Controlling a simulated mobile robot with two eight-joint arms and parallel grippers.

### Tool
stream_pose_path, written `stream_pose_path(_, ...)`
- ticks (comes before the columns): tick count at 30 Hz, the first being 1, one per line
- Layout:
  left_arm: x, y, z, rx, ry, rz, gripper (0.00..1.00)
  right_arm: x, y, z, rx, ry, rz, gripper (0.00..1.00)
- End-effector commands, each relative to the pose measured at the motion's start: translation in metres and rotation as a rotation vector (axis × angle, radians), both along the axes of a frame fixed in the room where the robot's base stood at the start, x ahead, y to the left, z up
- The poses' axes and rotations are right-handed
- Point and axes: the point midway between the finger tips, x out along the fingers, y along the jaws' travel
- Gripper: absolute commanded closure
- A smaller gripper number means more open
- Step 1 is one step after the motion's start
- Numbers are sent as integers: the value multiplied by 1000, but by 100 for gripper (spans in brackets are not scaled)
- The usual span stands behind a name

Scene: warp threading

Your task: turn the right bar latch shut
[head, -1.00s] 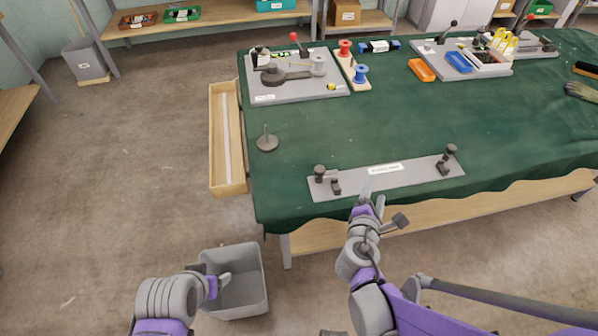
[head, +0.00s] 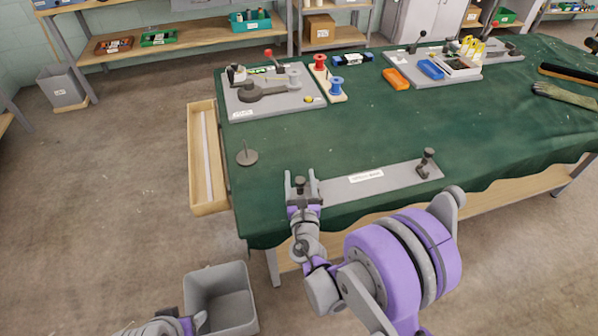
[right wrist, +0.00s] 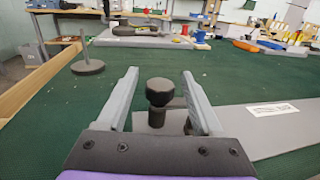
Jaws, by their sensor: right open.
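A grey bar plate (head: 385,180) with a white label lies along the table's front edge. The right bar latch (head: 427,163), a dark knob on a dark block, stands at its right end, with no gripper near it. A second dark-knobbed latch (head: 300,184) is at the left end. My right gripper (head: 301,178) is open there, its fingers either side of that left knob. In the right wrist view, the round black knob (right wrist: 160,91) stands between the two spread fingers; contact is not clear. My left gripper (head: 194,322) is partly cut off at the bottom edge.
A grey bin (head: 220,300) stands on the floor by the table's front left corner. A disc with an upright pin (head: 247,157) stands left of the plate. A board with a lever (head: 270,95) is further back. The green cloth between is clear.

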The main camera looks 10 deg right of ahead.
Motion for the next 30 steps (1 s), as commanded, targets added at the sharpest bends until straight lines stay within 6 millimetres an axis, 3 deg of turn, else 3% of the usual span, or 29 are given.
stream_pose_path(6,0,0,2,0,-1,0,32,19,-3,0,0,1,1,32)
stream_pose_path(15,0,0,2,0,-1,0,32,21,-3,0,1,0,1,32)
stream_pose_path(26,0,0,2,0,-1,0,32,21,-3,0,1,0,0,97)
stream_pose_path(30,0,0,2,0,-1,0,32,21,-3,0,1,0,0,100)
